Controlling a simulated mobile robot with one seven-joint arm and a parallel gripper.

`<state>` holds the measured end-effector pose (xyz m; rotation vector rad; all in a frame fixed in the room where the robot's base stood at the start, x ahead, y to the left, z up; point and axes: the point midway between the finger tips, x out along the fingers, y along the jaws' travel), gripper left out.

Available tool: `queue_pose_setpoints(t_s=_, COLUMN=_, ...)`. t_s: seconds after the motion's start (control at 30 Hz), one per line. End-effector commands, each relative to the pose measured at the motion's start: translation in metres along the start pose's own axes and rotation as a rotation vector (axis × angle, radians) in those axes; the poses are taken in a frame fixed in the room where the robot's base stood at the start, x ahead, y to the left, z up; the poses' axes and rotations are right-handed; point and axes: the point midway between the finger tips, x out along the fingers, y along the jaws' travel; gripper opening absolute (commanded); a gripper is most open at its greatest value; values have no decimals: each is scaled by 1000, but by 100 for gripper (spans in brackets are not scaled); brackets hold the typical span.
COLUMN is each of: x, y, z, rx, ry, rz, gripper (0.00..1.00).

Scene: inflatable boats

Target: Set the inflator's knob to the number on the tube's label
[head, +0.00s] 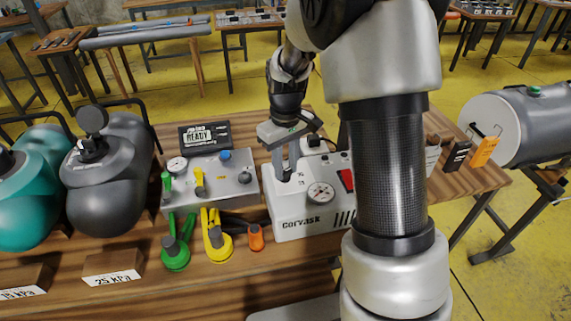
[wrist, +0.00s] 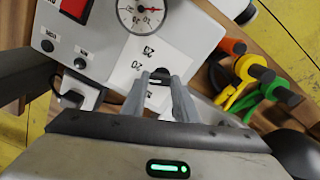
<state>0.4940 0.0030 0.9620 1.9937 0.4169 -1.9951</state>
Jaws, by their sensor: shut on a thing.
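The inflator (head: 288,214), a white box marked "Corvask", stands on the wooden bench. It also shows in the wrist view (wrist: 110,70), with a round gauge (wrist: 143,14) and upside-down dial numbers 25 and 20. My gripper (head: 287,174) points down onto its top left. In the wrist view its fingers (wrist: 160,82) are closed on the dark knob (wrist: 159,75), which is mostly hidden, so I cannot tell its setting. A dark grey tube (head: 100,195) lies behind a label (head: 112,265) reading 25 kPa. A teal tube (head: 30,215) has a label (head: 22,284) that seems to read 15 kPa.
A grey valve box (head: 235,190) with a display (head: 205,135) reading READY stands left of the inflator. Green (head: 175,255), yellow (head: 217,243) and orange (head: 256,237) hose fittings lie in front. A grey tank (head: 520,125) is at right. My arm hides the inflator's right part.

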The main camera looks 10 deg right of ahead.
Motion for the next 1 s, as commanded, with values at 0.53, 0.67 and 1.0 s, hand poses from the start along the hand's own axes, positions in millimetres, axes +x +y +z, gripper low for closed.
queue_pose_setpoints(t_s=0.53, x=-2, y=0, z=1, rx=515, ry=0, rz=1, gripper=4)
queue_pose_setpoints(t_s=0.67, x=-2, y=0, z=2, rx=630, ry=1, rz=0, gripper=4)
queue_pose_setpoints(t_s=1.0, x=-1, y=-1, z=2, rx=855, ry=2, rz=0, gripper=4)
